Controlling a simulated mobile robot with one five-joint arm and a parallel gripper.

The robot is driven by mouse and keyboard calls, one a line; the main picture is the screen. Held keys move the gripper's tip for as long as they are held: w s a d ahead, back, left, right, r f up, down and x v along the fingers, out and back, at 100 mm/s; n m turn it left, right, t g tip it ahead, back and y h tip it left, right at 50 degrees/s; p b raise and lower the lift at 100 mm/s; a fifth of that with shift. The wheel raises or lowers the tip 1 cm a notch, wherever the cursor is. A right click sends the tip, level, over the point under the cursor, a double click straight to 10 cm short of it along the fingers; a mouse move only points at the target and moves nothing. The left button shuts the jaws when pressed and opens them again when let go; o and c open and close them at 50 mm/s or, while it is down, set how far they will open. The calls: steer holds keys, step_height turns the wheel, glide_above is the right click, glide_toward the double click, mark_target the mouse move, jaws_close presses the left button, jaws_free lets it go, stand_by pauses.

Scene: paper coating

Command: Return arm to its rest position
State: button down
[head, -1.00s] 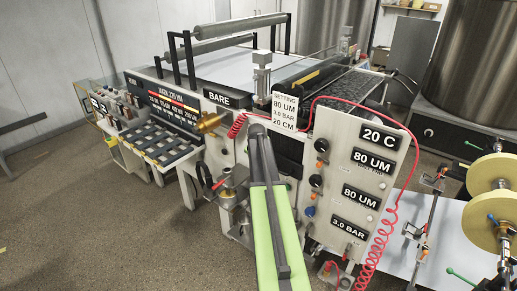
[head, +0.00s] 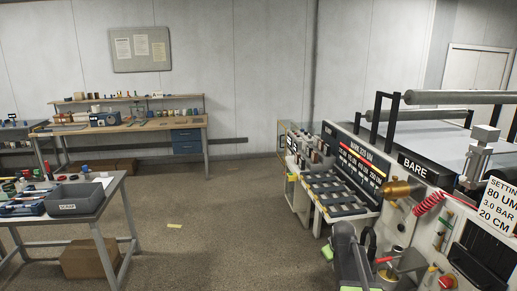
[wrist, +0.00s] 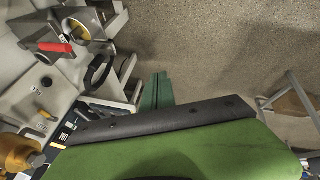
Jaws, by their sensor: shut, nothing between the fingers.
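My arm (head: 350,255) shows at the bottom of the head view, in front of the coating machine (head: 345,170). It is cut off by the lower edge, and its fingertips cannot be made out there. In the wrist view, my gripper's green fingers (wrist: 156,92) are together with nothing between them. They lie over bare floor, just right of the machine's side. A large green part of my arm fills the bottom of that view and hides what is below.
A metal holder with a red handle (wrist: 52,47) is close by on the left in the wrist view. A work table (head: 85,215) with a grey scrap bin (head: 76,198) stands at left. A workbench (head: 130,125) is at the back.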

steer(key=s+a+f+g+y+b, duration=0.15)
steer(key=s+a+f, duration=0.35)
steer(key=s+a, duration=0.55)
steer(key=s+a+m+g, duration=0.3)
steer(key=s+m, duration=0.1)
steer(key=s, duration=0.6)
steer(key=shift+a+f+m+g, duration=0.3)
steer(key=shift+a+f+g, duration=0.05)
steer(key=shift+a, duration=0.05)
